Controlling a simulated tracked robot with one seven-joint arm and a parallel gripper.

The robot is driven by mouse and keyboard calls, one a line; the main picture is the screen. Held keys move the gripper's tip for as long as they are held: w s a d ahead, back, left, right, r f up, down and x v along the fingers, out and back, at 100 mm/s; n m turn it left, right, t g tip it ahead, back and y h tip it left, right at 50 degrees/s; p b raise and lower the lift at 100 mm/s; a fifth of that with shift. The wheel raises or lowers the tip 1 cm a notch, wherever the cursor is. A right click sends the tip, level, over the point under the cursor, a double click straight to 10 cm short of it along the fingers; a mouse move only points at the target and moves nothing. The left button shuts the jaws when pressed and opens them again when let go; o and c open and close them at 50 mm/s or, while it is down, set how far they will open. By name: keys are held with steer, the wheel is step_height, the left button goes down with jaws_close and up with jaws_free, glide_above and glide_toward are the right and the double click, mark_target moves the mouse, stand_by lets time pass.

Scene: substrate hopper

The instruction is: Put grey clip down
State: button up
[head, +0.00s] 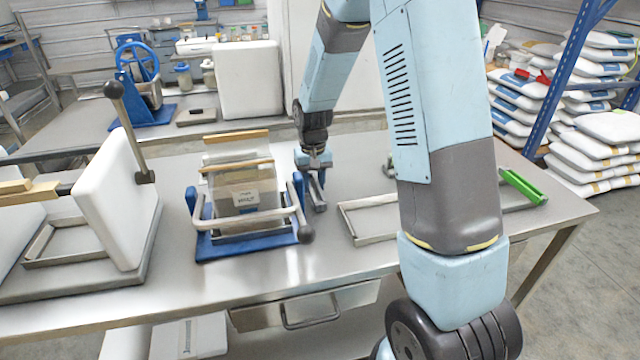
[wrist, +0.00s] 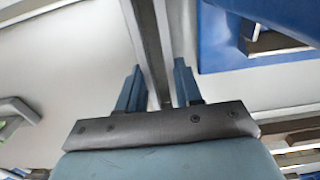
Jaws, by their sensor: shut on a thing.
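My gripper (head: 315,165) points down beside the right side of the blue holder. In the wrist view, its two blue fingers (wrist: 159,82) stand on either side of the grey clip (wrist: 152,45), a long narrow grey bar that runs up out of the picture. In the head view, the grey clip (head: 317,194) shows below the gripper, low over the steel table or touching it; I cannot tell which. The gripper is shut on the clip. Its gripped part is partly hidden by the fingers.
The blue holder (head: 207,245) with a bag stands close on the left. A metal frame (head: 352,233) lies to the right, and a green-handled piece (head: 524,186) lies near the right edge. A white lever press (head: 110,205) stands at left. The steel table (head: 270,267) is bare along its front.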

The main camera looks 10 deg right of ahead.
steer(key=shift+f, duration=0.35)
steer(key=o, duration=1)
